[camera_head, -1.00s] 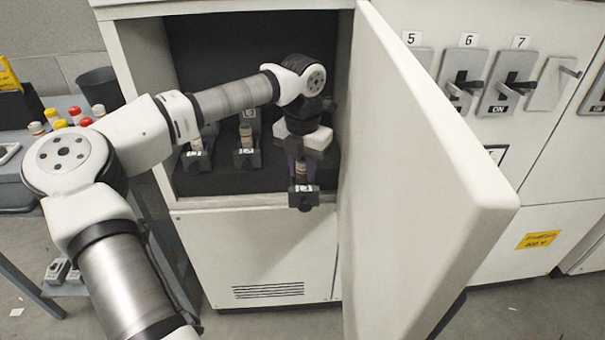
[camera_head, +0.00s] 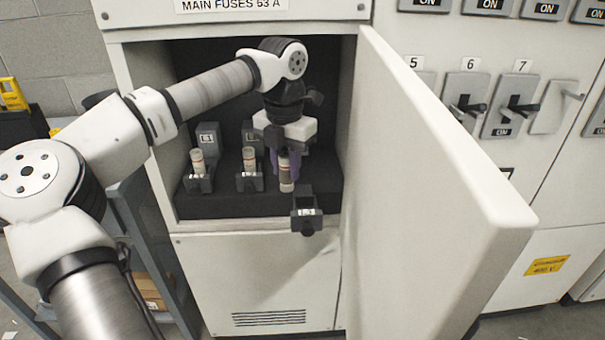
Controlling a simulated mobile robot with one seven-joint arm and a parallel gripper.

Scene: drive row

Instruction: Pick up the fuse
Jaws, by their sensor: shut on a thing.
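My gripper (camera_head: 287,164) is inside the open cabinet, pointing down, with purplish fingers. It is shut on a fuse (camera_head: 286,178), a pale cylinder with a dark reddish band, held upright. The fuse's lower end hangs free, up and to the left of a dark grey fuse holder (camera_head: 306,212) with a small white label. That holder looks empty and juts out at the cabinet's front edge. The fuse's upper part is partly hidden by the fingers.
Two other fuses, the left one (camera_head: 198,161) and the middle one (camera_head: 249,159), stand in dark holders. The open white cabinet door (camera_head: 430,150) is close on the right. The cabinet's left wall (camera_head: 150,190) bounds the other side. Switches line the panel beyond.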

